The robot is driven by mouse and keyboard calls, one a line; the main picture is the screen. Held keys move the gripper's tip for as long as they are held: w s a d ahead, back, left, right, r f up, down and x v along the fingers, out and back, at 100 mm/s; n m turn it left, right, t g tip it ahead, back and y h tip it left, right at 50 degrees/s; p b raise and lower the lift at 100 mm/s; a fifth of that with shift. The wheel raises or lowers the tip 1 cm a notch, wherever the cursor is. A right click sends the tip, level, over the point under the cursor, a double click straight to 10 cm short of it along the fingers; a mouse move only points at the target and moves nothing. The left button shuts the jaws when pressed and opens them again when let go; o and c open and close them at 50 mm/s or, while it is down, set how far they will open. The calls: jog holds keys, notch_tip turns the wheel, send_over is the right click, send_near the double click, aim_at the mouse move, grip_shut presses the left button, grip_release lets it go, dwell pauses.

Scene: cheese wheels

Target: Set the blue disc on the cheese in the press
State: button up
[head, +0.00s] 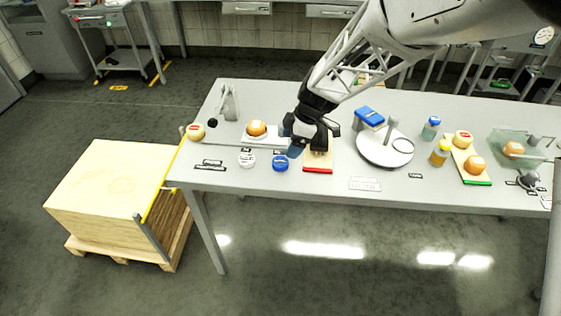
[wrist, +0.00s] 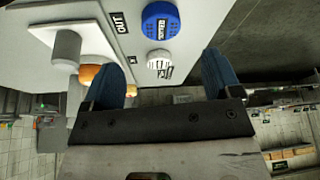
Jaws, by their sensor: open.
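The blue disc (head: 281,163) lies flat near the table's front edge, and it also shows at the top of the wrist view (wrist: 160,22). An orange cheese (head: 256,129) sits on a white base beside a grey upright fixture (head: 231,104), which appears to be the press. An orange cheese (wrist: 89,75) is partly hidden behind a finger in the wrist view. My gripper (head: 305,149) is open above the table, close to the blue disc and to its right. Its blue fingers (wrist: 163,78) stand apart with nothing held between them.
A white ribbed disc (head: 247,160) lies left of the blue disc. A red-edged board (head: 318,168) is partly hidden under my gripper. A round white stand (head: 384,152) is to the right. Another cheese (head: 195,131) sits at the left table edge.

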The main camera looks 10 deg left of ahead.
aim_at(281, 161)
jog(key=shift+x, duration=1.3)
jog(key=shift+f, duration=0.1)
jog(key=shift+x, duration=2.45)
jog(key=shift+s, duration=0.1)
jog(key=shift+c, duration=0.3)
jog(key=c, duration=1)
jog(key=shift+c, duration=0.2)
